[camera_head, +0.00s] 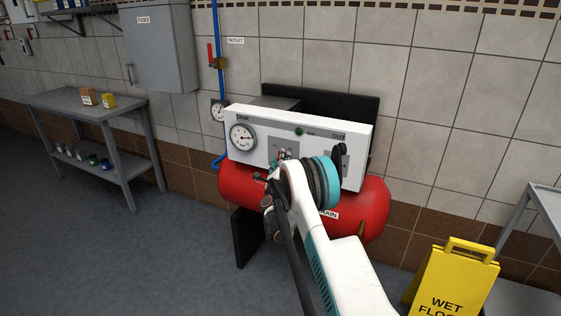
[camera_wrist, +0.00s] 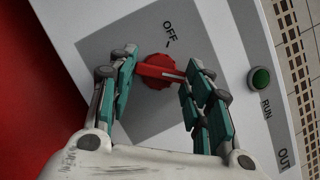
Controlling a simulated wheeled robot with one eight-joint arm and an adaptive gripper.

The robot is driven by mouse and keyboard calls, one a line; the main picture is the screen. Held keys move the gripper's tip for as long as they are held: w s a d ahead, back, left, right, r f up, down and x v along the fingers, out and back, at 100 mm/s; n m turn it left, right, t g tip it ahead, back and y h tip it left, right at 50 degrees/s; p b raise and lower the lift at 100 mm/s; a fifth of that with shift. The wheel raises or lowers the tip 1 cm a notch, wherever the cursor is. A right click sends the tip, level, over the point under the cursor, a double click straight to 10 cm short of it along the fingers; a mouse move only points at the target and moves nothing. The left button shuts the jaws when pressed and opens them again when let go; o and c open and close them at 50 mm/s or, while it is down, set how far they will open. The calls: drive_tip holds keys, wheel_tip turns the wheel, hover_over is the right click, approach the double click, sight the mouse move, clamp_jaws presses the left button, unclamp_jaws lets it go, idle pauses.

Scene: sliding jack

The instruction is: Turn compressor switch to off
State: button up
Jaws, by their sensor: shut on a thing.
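The compressor's red switch knob (camera_wrist: 157,72) sits on a grey plate on the white panel (camera_head: 305,130). An "OFF" label (camera_wrist: 168,32) with a short mark is just above the knob in the wrist view. The knob's bar lies roughly across that picture, its white line to the right and not lined up with the OFF mark. My gripper (camera_wrist: 158,82) is shut on the knob, with a teal finger at each side. In the head view my gripper (camera_head: 278,163) is at the panel front, and my arm hides part of the panel and the knob.
A green RUN light (camera_wrist: 260,79) is right of the knob. The red tank (camera_head: 240,186) lies below the panel, and a tank gauge (camera_head: 242,137) is at its left. A yellow wet floor sign (camera_head: 452,278) stands at front right. A grey table (camera_head: 75,104) stands left.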

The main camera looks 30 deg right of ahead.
drive_tip(key=shift+r+n+g+y+p, duration=0.2)
drive_tip(key=shift+n+g+y+p, duration=0.5)
drive_tip(key=shift+n, duration=1.85)
drive_tip(key=shift+r+n+g+y+p, duration=0.3)
drive_tip(key=shift+n+g, duration=0.65)
drive_tip(key=shift+n, duration=1.55)
drive_tip(key=shift+r+n+g+y+p, duration=0.1)
drive_tip(key=shift+n+g+y+p, duration=0.6)
drive_tip(key=shift+n, duration=1.85)
drive_tip(key=shift+g, duration=0.25)
drive_tip(key=o, duration=1.1)
drive_tip(key=shift+c, duration=0.2)
drive_tip(key=v, duration=1.2)
drive_tip(key=shift+a+f, duration=0.2)
drive_tip(key=shift+w+r, duration=0.1)
drive_tip(key=shift+w, duration=0.05)
